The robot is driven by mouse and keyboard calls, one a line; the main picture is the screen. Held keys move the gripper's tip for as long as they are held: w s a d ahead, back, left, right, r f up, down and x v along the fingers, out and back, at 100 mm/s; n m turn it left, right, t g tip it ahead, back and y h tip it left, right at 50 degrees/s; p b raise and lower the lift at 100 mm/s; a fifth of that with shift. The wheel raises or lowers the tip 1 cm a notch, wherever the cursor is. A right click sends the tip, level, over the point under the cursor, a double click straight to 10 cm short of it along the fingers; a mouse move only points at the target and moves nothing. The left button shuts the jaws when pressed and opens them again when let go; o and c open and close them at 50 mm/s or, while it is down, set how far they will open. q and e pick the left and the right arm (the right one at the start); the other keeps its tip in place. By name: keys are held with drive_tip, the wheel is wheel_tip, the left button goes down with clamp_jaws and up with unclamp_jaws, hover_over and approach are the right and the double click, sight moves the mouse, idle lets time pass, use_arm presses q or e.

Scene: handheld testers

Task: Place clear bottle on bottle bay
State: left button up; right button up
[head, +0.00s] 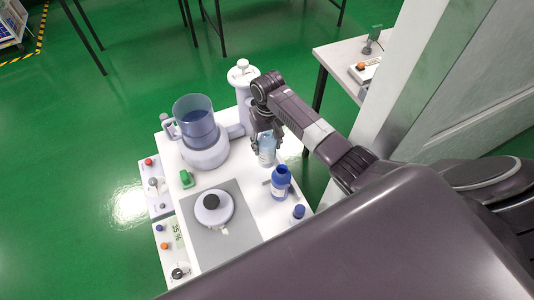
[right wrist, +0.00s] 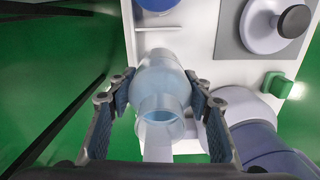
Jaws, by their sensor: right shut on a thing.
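I cannot clearly make out the bottle bay. My left gripper is not in view.
A large machine with a blue see-through jug (head: 197,125) stands left of the gripper, and a tall white canister (head: 243,82) behind it. A round white device (head: 213,208) sits on a grey mat (head: 243,231). A green block (head: 187,179) and a blue cap (head: 299,211) are nearby.

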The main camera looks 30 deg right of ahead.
sight(267, 133)
drive_tip(key=shift+f, duration=0.65)
wheel_tip(267, 133, down, 3)
drive_tip(key=shift+f+b, duration=0.2)
drive_tip(key=shift+b, duration=0.2)
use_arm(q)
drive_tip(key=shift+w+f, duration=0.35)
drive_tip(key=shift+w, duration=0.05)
use_arm(e)
drive_tip(key=shift+f, duration=0.1)
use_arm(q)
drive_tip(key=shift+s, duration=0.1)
use_arm(e)
drive_tip(key=shift+f, duration=0.15)
drive_tip(key=o, duration=1.6)
wheel_tip(267, 133, up, 12)
drive_tip(key=shift+r+p, duration=0.15)
drive_tip(key=shift+p, duration=0.6)
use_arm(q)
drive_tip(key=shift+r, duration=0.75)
